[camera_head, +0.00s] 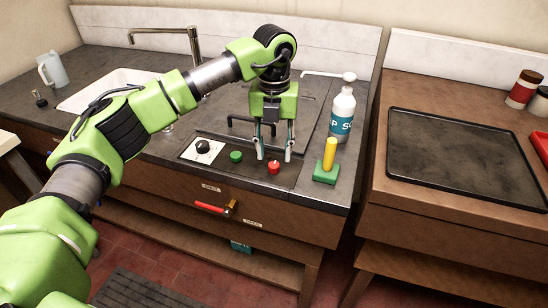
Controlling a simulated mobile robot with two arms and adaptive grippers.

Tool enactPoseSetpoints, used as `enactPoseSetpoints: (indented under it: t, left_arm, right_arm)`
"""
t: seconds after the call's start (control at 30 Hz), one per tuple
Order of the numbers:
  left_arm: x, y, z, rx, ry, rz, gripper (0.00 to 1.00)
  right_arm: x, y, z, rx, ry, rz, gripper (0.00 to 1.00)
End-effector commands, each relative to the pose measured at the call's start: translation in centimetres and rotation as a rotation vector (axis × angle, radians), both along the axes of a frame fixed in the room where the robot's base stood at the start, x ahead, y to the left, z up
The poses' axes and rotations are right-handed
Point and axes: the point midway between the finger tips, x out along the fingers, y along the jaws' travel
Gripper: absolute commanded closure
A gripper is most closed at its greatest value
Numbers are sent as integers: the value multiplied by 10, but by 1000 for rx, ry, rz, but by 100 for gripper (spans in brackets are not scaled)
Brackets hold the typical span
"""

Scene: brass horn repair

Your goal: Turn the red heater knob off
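The red heater knob (274,167) sits on the dark control panel at the front of the counter, to the right of a green knob (236,156). My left gripper (274,156) reaches down over the panel. Its two fingers are spread apart, with the tips just above and behind the red knob, one to each side in the picture. I cannot tell whether the fingers touch the panel. Nothing shows between them. The red knob's pointer setting is too small to read. My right gripper does not show.
A black dial on a white plate (203,150) lies left of the green knob. A yellow-handled tool on a green base (327,163) and a soap bottle (342,112) stand close on the right. A red-handled valve (213,208) sticks out of the front below.

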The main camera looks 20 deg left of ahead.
Motion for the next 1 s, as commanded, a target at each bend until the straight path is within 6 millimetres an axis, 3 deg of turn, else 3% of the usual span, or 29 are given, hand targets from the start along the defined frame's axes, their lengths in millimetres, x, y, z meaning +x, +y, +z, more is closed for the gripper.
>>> enactPoseSetpoints:
  t: [0.2, 0.4, 1.0]
  left_arm:
    - [1, 0, 50, 0, -3, 1, 63]
    - [1, 0, 78, -1, -2, 1, 63]
    - [0, 0, 86, 0, 0, 0, 63]
  right_arm:
    - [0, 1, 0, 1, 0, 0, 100]
    - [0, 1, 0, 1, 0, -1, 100]
    - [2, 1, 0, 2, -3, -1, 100]
